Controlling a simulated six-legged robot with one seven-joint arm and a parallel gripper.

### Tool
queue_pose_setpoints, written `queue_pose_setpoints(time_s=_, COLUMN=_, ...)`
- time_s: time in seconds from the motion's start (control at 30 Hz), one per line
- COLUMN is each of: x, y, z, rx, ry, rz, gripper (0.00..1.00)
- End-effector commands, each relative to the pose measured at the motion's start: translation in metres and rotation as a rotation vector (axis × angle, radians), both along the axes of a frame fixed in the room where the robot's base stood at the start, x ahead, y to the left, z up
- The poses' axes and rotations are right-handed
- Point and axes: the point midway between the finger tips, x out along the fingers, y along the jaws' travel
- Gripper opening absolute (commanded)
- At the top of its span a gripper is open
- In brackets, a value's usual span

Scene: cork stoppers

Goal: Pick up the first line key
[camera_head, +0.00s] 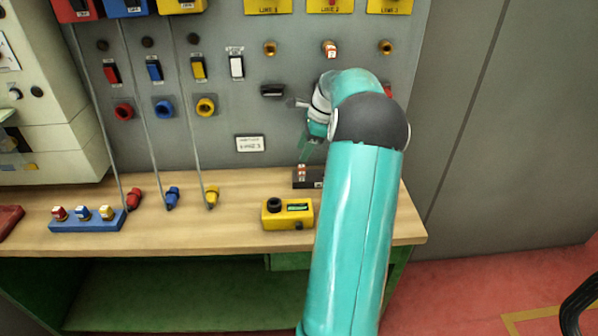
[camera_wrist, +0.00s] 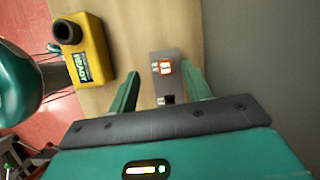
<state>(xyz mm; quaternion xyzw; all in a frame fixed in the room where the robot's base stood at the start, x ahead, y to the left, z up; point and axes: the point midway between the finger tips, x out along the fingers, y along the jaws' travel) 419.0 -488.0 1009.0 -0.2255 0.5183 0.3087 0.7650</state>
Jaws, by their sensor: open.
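A key with an orange-and-white tag (camera_wrist: 164,67) stands in a dark grey holder (camera_wrist: 172,55) on the bench; its number is too small to read for certain. In the head view the key's tag (camera_head: 301,170) shows at the left of the holder (camera_head: 306,184), partly behind my arm. My gripper (camera_wrist: 160,69) is open and empty, with one finger on each side of the key and holder. In the head view my gripper (camera_head: 308,150) is just above the holder. Another orange-and-white tagged key (camera_head: 330,48) sits in the panel lock under the LINE 2 plate.
A yellow device (camera_head: 287,213), reading READY in the wrist view (camera_wrist: 82,50), stands left of the holder. Red, blue and yellow plugs on cables (camera_head: 172,197) and a blue rack (camera_head: 86,220) are farther left. The grey panel (camera_head: 215,140) rises behind the bench (camera_head: 240,240).

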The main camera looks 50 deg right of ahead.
Motion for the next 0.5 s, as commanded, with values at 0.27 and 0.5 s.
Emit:
queue_pose_setpoints(time_s=0.27, x=-0.005, y=-0.013, z=-0.027, rx=0.039, ry=0.001, rz=-0.069, gripper=0.49)
queue_pose_setpoints(time_s=0.5, x=0.002, y=-0.005, z=-0.055, rx=0.038, ry=0.001, rz=-0.065, gripper=0.49)
